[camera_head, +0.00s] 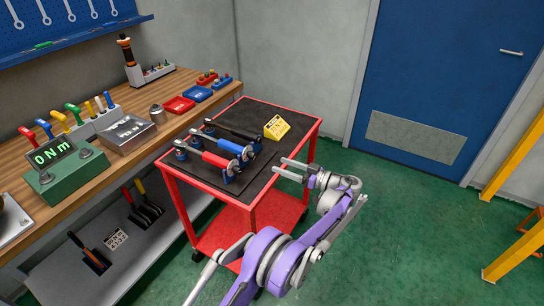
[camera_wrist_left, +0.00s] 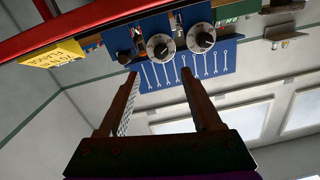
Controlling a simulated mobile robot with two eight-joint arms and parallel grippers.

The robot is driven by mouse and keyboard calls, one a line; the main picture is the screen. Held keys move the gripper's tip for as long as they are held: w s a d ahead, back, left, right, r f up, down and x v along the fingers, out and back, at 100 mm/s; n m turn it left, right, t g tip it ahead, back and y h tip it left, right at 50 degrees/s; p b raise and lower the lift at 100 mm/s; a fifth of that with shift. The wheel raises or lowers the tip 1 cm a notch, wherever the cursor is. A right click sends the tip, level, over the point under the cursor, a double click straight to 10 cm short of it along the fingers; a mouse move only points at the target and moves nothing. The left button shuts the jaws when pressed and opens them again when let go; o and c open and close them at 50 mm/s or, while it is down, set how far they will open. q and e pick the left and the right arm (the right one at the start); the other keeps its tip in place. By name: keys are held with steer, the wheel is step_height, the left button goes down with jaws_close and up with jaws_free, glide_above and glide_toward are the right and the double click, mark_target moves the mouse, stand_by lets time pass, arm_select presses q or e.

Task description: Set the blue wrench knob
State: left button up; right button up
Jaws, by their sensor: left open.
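The blue wrench (camera_head: 221,145) lies between a red wrench (camera_head: 213,160) and a black wrench (camera_head: 232,131) on the cart's dark top. Its right end faces my left gripper (camera_head: 281,169), which is open and empty, a short gap to the right. The left wrist view looks upside down. In it, two dials with white scales and a dark end face me. The middle dial (camera_wrist_left: 160,47), seemingly the blue wrench's knob, shows beyond and between the open fingers (camera_wrist_left: 160,74). The dial setting is too small to read. My right gripper is not in view.
The red cart (camera_head: 311,133) has a raised rim. A yellow sign (camera_head: 277,127) stands at its back right. A wooden workbench (camera_head: 172,128) with a green "0 Nm" display box (camera_head: 62,168) and tools is on the left. Green floor is open right of the cart.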

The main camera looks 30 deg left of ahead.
mark_target(255, 156)
arm_select(q)
steer(key=a, duration=1.1)
steer(key=shift+w, duration=0.15)
jaws_close()
